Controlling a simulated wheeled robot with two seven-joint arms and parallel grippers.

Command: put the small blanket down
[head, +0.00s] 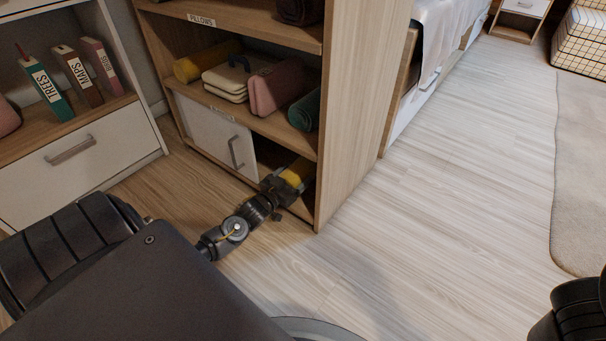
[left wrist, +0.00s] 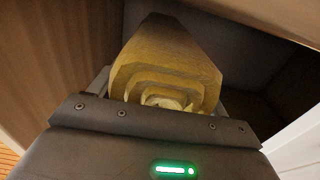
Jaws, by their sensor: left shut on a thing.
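The small blanket (left wrist: 170,65) is a yellow roll, seen end-on in the left wrist view with its folded layers showing. In the head view its yellow end (head: 296,174) shows inside the open lower right compartment of the wooden shelf unit. My left gripper (head: 283,187) is shut on the blanket at the mouth of that compartment. The compartment's floor is mostly hidden, so I cannot tell whether the blanket touches it. My right gripper is not in view.
The shelf unit (head: 362,90) has a white sliding door (head: 212,135) left of the opening. Its middle shelf holds another yellow roll (head: 206,62), cream folded cloth (head: 228,80), a pink piece (head: 275,88) and a green roll (head: 305,110). Floor (head: 450,200) to the right is clear.

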